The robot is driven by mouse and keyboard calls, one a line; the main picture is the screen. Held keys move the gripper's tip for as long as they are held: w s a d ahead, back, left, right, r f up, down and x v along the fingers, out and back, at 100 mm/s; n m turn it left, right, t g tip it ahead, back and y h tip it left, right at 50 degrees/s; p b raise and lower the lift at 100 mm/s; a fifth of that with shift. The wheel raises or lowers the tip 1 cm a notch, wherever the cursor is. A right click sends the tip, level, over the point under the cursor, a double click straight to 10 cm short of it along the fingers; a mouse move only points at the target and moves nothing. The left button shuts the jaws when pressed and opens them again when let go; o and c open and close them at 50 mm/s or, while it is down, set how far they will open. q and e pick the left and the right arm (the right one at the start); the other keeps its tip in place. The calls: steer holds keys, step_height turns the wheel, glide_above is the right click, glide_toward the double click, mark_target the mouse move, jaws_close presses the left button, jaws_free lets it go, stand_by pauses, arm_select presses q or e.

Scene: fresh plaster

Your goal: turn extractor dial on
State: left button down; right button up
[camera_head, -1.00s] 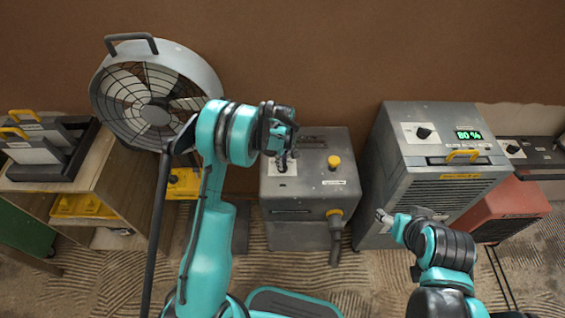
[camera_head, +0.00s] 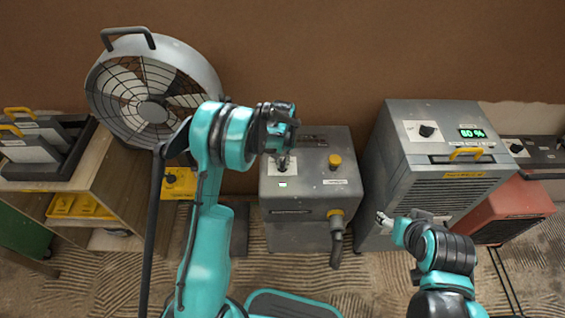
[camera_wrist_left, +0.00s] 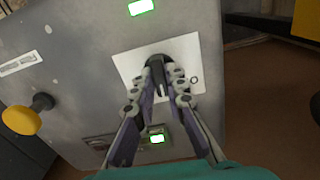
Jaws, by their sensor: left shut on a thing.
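The extractor (camera_head: 325,190) is a grey box at the middle of the head view. It has a yellow knob on top and a hose outlet in front. Its black dial (camera_wrist_left: 158,67) sits on a white plate (camera_wrist_left: 190,55) in the left wrist view. My left gripper (camera_wrist_left: 162,84) is shut on the dial, with a finger on each side of it. In the head view, the left gripper (camera_head: 284,150) mostly hides the dial. A small green light (camera_head: 282,185) glows on the extractor. My right gripper (camera_head: 384,220) hangs in front of the dehumidifier; its jaw opening is unclear.
A grey dehumidifier (camera_head: 425,185) with its own dial and green display stands to the right. A red unit (camera_head: 505,212) is beyond it. A large fan (camera_head: 150,100) and wooden shelf (camera_head: 125,190) stand to the left. The wall is close behind.

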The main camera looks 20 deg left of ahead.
mark_target(282, 162)
arm_select(q)
steer(key=m, duration=0.4)
steer(key=shift+m+b, duration=0.3)
steer(key=shift+b, duration=0.05)
steer(key=shift+m, duration=1.8)
steer(key=c, duration=1.5)
jaws_free()
steer(key=shift+c, duration=0.2)
step_height(282, 162, up, 12)
